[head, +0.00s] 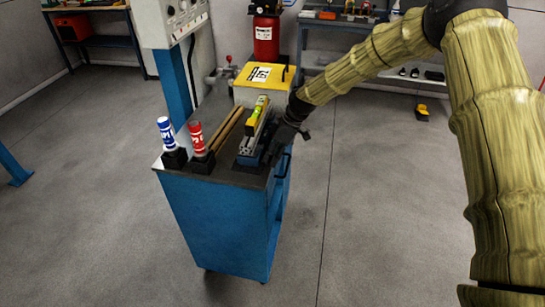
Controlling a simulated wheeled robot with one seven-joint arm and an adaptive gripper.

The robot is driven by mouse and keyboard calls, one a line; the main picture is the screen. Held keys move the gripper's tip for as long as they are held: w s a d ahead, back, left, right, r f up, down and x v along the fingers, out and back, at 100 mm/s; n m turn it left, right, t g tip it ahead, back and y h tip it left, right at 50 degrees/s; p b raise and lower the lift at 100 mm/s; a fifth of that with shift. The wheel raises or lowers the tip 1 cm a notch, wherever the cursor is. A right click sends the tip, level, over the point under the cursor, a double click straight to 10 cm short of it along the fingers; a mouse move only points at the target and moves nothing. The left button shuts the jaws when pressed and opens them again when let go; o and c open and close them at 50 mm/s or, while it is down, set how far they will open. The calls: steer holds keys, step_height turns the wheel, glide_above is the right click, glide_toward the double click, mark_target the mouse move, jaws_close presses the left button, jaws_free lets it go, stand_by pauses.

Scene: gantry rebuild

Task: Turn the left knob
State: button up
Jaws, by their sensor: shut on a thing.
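A pale control panel (172,18) on a blue post stands at the top left, with small knob-like parts on its face, one of them at its left (171,11). They are too small to tell how they are turned, and the frame's top edge cuts the panel off. My gripper (272,155) is far from the panel. It is at the right edge of the blue cart's dark top, against a blue vise-like base (250,157). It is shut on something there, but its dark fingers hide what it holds.
The blue cart (215,225) carries a blue-and-white can (166,131), a red can (197,137), wooden sticks (226,129), a metal bar with a yellow level (255,115) and a yellow box (263,82). A red cylinder (266,38) stands behind. Floor is free on both sides.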

steer(key=shift+w+f+m+g+y+b, duration=0.15)
steer(key=shift+m+g+y+b, duration=0.25)
steer(key=shift+g, duration=0.6)
steer(key=o, duration=1)
steer(key=v, duration=1.2)
steer(key=shift+w, duration=0.1)
